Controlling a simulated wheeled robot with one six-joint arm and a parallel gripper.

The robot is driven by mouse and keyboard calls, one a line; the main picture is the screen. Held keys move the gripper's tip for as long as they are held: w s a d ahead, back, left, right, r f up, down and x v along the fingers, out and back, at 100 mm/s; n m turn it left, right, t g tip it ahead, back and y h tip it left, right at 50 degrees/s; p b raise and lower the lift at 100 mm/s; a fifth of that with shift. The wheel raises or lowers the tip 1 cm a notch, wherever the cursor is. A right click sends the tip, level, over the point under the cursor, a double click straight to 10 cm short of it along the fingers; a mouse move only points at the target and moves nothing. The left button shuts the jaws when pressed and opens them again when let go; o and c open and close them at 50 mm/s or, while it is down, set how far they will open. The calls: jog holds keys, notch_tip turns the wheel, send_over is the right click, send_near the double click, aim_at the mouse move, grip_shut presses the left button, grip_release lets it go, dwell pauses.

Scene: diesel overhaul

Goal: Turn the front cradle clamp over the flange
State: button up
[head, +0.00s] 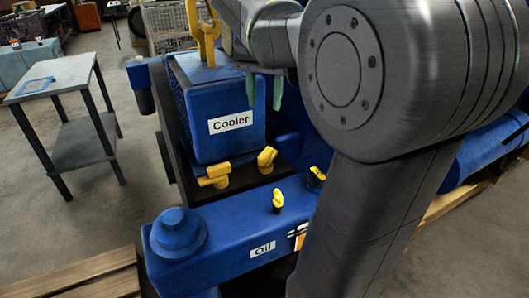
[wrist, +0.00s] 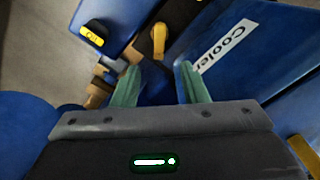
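Two yellow clamps stand at the foot of the blue cooler (head: 195,110): one at the left (head: 213,177), with its bar lying roughly level, and one at the right (head: 267,159), tilted. I cannot tell for certain which is the front cradle clamp. My gripper (head: 264,92) hangs in front of the cooler's right side, above the clamps, with its green fingers apart and nothing between them. In the wrist view a yellow clamp (wrist: 160,42) lies ahead of the open fingers, beside the cooler (wrist: 275,40). The flange is not clearly made out.
A blue oil housing (head: 225,225) with yellow handles (head: 278,201) lies in front of the cooler. A yellow lifting bracket (head: 206,35) rises from the cooler top. A grey table (head: 60,75) stands at left, and wooden pallets (head: 75,280) lie at lower left.

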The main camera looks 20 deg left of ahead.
aim_at(264, 153)
jog(key=shift+m, duration=0.8)
notch_tip(264, 153, down, 14)
jog(key=shift+r+b, duration=0.1)
jog(key=shift+b, duration=0.95)
grip_shut()
